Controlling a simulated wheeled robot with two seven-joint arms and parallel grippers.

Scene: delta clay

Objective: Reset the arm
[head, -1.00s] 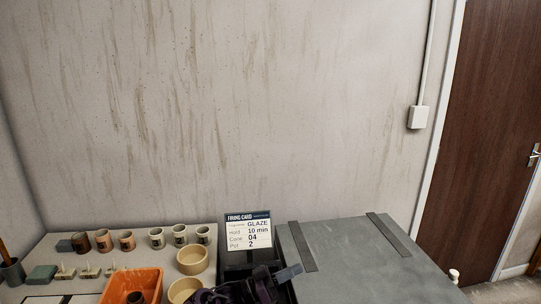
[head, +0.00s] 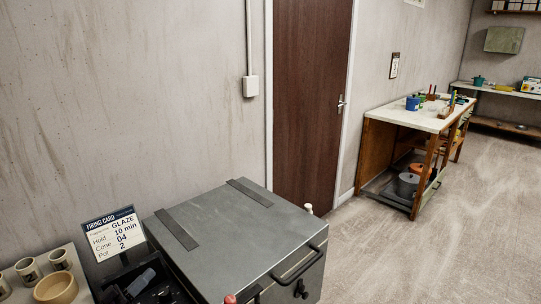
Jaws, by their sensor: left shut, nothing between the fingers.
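The firing card (head: 113,233) stands upright and reads GLAZE, 10 min, 04, 2. My right gripper is not in view.
The box has two dark straps and a front handle (head: 298,264). A tan bowl (head: 56,289) and several cups (head: 27,270) stand at the left. A brown door (head: 311,100) and a wooden workbench (head: 414,118) lie beyond. The floor at right is clear.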

